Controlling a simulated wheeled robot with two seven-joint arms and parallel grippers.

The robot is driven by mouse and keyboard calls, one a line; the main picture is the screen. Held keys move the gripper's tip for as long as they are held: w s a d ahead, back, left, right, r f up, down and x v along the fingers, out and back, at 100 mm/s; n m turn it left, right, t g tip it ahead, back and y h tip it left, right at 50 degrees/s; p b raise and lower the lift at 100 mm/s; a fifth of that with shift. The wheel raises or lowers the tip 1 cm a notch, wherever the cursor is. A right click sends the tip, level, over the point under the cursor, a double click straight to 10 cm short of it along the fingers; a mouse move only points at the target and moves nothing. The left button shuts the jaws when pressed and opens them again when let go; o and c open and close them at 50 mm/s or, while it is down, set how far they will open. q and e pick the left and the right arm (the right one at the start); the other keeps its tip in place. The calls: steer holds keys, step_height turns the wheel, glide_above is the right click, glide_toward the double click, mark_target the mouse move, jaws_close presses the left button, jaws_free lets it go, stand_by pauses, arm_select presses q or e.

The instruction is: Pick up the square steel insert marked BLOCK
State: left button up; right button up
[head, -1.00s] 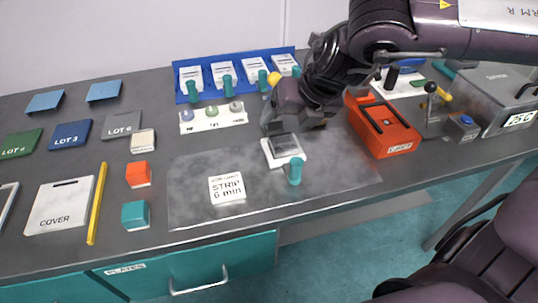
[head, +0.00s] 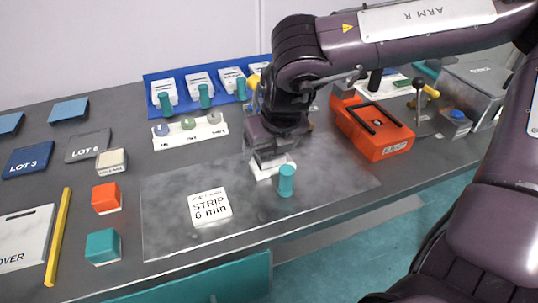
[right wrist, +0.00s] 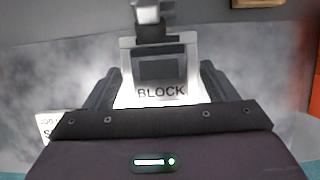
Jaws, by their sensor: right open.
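The square steel insert marked BLOCK (right wrist: 162,92) shows in the right wrist view, light metal with a dark square in its middle. In the head view it is largely hidden under my right gripper (head: 268,158). A white holder (head: 264,173) with a teal handle (head: 287,180) shows below the gripper on the smudged grey mat (head: 325,180). My right gripper is open, with one finger on each side of the insert in the wrist view; whether they touch it I cannot tell. My left gripper is not in view.
A STRIP 6 min tile (head: 210,207) lies left on the mat. An orange EJECT unit (head: 385,145) stands to the right. Behind are a small white rack with round samples (head: 190,131) and a blue tray (head: 155,84) of teal-handled white holders. Orange (head: 107,198) and teal (head: 103,246) blocks stand left.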

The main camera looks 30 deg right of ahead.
steer(key=c, duration=1.3)
steer(key=shift+o, duration=0.2)
